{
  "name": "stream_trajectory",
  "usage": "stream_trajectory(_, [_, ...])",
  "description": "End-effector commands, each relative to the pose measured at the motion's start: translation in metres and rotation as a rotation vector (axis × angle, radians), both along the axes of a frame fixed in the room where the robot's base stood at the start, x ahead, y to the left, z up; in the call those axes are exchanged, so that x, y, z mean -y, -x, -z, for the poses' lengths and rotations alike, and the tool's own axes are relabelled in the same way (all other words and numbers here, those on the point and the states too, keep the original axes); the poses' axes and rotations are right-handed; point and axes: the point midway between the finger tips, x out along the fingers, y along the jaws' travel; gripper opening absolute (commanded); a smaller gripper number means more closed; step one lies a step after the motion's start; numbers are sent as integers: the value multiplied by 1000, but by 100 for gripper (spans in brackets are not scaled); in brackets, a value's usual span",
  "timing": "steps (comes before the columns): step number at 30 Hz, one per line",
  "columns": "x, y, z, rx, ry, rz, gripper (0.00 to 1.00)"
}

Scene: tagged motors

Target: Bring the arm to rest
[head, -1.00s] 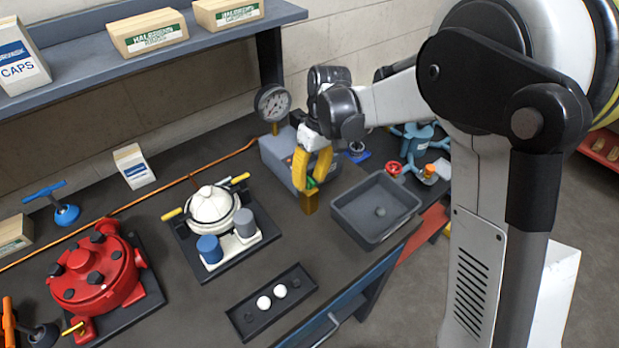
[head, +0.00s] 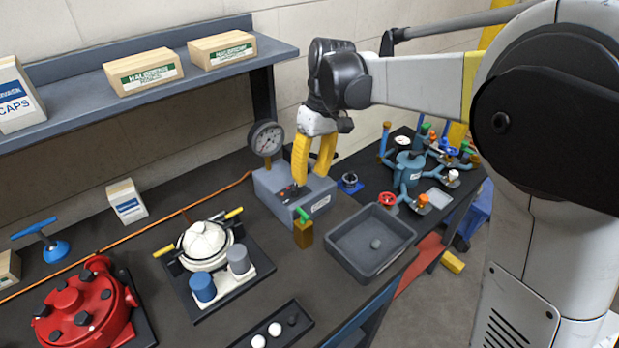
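My gripper (head: 311,178), with two yellow fingers, points down over the grey gauge box (head: 315,203) in the head view. A gap shows between the fingers and nothing is held. A small brass block with a green top (head: 303,234) stands on the bench in front of the box, below and apart from the fingertips. My arm reaches in from the right, bent at the wrist above the bench.
A round gauge (head: 266,139) rises beside the fingers. A grey tray (head: 368,262) and a blue valved manifold (head: 408,170) lie to the right. A white-domed unit (head: 207,243) and red motor housing (head: 88,310) stand left. A shelf (head: 150,88) with boxes hangs at upper left.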

Motion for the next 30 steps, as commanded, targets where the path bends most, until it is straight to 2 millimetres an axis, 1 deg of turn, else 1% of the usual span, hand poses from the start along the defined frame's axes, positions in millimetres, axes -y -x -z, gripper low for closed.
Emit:
stream_trajectory(10, [1, 2, 0, 4, 1, 6, 35])
stream_trajectory(14, [13, 15, -7, 48, 8, 54, 35])
stream_trajectory(17, [30, 37, -14, 117, 17, 129, 35])
stream_trajectory(19, [45, 57, -17, 178, 23, 194, 35])
stream_trajectory(22, [65, 85, -17, 267, 26, 286, 35])
stream_trajectory(26, [88, 122, -9, 383, 26, 402, 35])
stream_trajectory(27, [95, 133, -4, 419, 25, 436, 35])
stream_trajectory(30, [110, 158, 9, 502, 18, 514, 35])
